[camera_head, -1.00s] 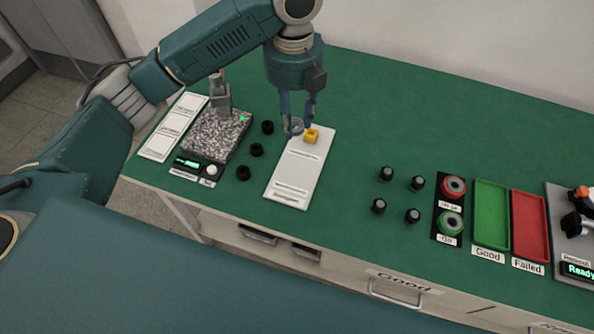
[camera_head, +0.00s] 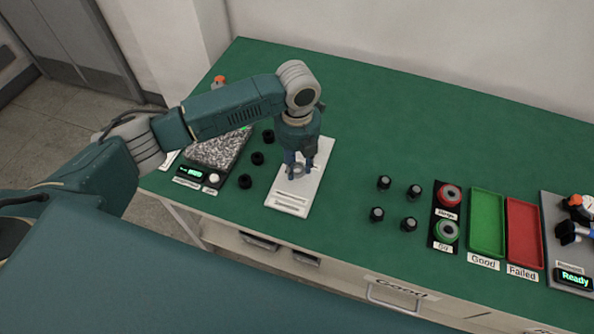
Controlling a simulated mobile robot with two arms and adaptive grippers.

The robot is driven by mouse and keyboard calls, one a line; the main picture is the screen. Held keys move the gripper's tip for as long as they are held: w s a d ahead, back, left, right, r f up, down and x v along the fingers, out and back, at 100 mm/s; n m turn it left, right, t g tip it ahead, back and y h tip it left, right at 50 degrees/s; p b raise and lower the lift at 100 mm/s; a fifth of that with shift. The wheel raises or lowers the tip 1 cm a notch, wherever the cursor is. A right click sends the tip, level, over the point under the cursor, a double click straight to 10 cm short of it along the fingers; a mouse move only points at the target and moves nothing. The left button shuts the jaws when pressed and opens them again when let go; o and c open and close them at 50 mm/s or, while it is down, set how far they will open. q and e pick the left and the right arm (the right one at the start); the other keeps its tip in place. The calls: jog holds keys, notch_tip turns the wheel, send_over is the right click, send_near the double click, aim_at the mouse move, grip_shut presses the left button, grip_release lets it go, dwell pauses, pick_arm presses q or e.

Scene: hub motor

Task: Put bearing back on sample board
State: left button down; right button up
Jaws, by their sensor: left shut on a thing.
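My left gripper (camera_head: 298,170) points down over the white board (camera_head: 289,203) at the centre left of the table. It is shut on a small grey ring-shaped bearing (camera_head: 297,171). The bearing is partly hidden by the fingers, and I cannot tell whether it touches the board. The board lies flat, with printed lines at its near end. My right gripper is not in view.

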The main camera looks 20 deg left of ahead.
aim_at(297, 180)
pick_arm(q)
notch_tip(297, 180, down, 4)
jog(key=shift+r+p, duration=0.2)
jog(key=shift+p, duration=0.1)
jog(key=shift+f, duration=0.35)
jog(key=shift+f, duration=0.1)
jog(key=c, duration=1.3)
grip_release()
notch_tip(297, 180, up, 12)
jog(key=shift+r+b, duration=0.15)
jog(key=shift+b, duration=0.75)
jog(key=shift+s, duration=0.1)
